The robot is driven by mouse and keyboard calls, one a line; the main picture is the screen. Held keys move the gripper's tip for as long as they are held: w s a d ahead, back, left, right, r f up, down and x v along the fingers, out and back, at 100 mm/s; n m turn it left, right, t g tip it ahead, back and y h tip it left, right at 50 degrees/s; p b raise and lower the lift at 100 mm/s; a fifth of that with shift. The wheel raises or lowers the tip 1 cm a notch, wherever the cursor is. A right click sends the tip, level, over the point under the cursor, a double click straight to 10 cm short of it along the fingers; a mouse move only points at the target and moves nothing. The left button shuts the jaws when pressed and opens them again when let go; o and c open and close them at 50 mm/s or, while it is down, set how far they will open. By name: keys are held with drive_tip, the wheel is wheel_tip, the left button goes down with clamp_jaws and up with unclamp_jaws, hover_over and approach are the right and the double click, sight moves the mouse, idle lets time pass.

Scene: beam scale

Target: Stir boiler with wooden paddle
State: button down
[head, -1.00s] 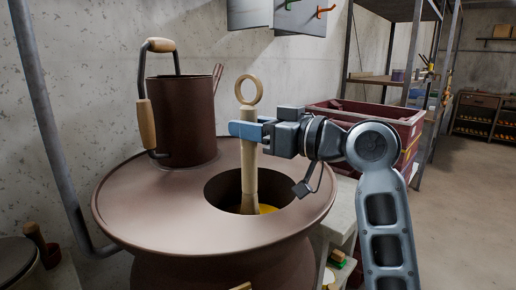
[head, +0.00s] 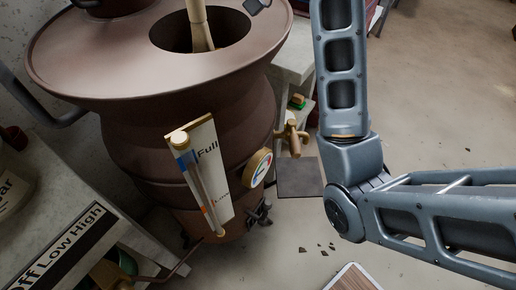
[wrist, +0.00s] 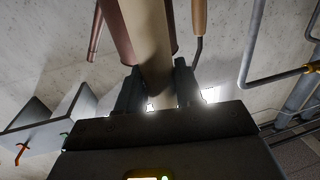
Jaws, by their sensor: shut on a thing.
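The boiler (head: 90,50) is a large brown metal vessel with a wide flared top and a round opening, at the upper left of the head view. The wooden paddle (head: 197,22) stands slightly tilted in that opening; its upper part is cut off by the frame edge and its lower end is hidden inside. In the wrist view the pale paddle shaft (wrist: 148,40) runs between the fingers of my gripper (wrist: 158,88), which is shut on it. My gripper itself is mostly out of the head view.
The boiler's front carries a Full/Low level gauge (head: 205,175), a round dial (head: 260,167) and a brass tap (head: 291,138). A panel marked Off Low High (head: 62,245) is at the lower left. Dark fragments (head: 318,247) lie on the floor, which is open at the right.

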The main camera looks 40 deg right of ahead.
drive_tip(key=shift+r+p, duration=6.1)
drive_tip(key=shift+r, duration=2.1)
drive_tip(key=shift+s+f, duration=0.1)
